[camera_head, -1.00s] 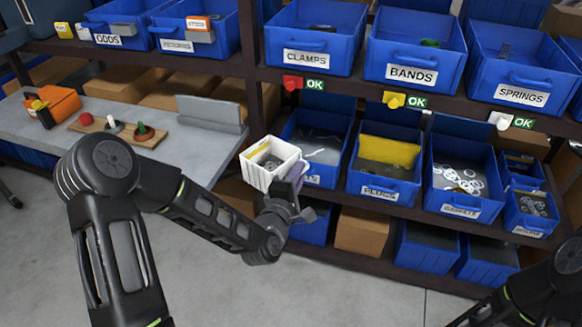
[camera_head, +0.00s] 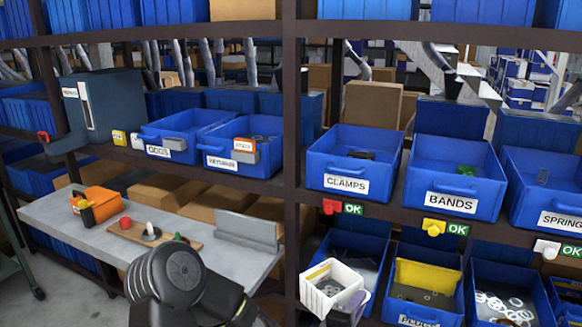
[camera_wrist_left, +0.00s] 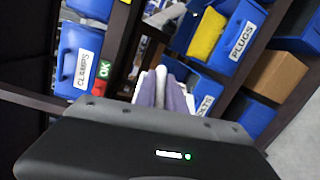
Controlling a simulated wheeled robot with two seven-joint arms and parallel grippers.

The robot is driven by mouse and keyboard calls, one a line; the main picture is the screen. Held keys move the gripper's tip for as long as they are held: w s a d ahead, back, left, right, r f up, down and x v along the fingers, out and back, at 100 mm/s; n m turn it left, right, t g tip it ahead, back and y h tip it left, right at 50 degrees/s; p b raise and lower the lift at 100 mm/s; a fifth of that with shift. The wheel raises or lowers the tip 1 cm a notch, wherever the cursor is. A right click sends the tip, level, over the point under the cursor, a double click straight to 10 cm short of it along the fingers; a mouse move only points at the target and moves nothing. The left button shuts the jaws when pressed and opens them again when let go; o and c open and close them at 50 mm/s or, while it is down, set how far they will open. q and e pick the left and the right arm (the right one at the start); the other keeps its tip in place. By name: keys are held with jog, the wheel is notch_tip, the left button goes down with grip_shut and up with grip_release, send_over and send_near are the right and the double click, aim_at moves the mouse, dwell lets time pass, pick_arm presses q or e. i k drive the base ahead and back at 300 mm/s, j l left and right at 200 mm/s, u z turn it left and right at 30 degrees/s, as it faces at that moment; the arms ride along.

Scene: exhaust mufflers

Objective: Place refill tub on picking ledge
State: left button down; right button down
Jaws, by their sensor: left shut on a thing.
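The refill tub (camera_head: 318,302) is a small white open tub with a yellow strip and small parts inside. It is held in front of the lower row of blue bins, roughly upright. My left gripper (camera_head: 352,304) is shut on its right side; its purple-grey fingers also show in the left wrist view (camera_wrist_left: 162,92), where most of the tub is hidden. No label marks the picking ledge, so I cannot tell for certain which surface it is. My right gripper is out of view.
A grey bench (camera_head: 75,228) at left holds an orange box (camera_head: 98,203), a wooden board with knobs (camera_head: 128,232) and a grey angled stand (camera_head: 248,230). Blue bins labelled CLAMPS (camera_head: 352,165) and BANDS (camera_head: 455,178) stand above the tub. A dark shelf post (camera_head: 291,130) rises between the bench and these bins.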

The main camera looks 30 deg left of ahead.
aim_at(63, 202)
jog(key=k+j+z, duration=0.15)
jog(key=j+z, duration=0.2)
jog(key=k+j+z, duration=0.2)
jog(key=j+z, duration=0.2)
jog(key=j, duration=0.15)
jog(key=k+j+z, duration=0.5)
jog(key=j+z, duration=0.2)
jog(key=k+j+z, duration=0.35)
jog(key=k, duration=0.2)
jog(key=k+j+z, duration=0.3)
jog(key=k, duration=0.3)
jog(key=k+z, duration=0.35)
jog(key=k, duration=0.25)
jog(key=k+j+u, duration=0.1)
jog(key=k+u, duration=0.3)
jog(key=k, duration=0.15)
jog(key=k+j+u, duration=0.4)
jog(key=k, duration=0.15)
jog(key=k+j+u, duration=0.85)
jog(key=k+j, duration=0.1)
jog(key=j, duration=0.05)
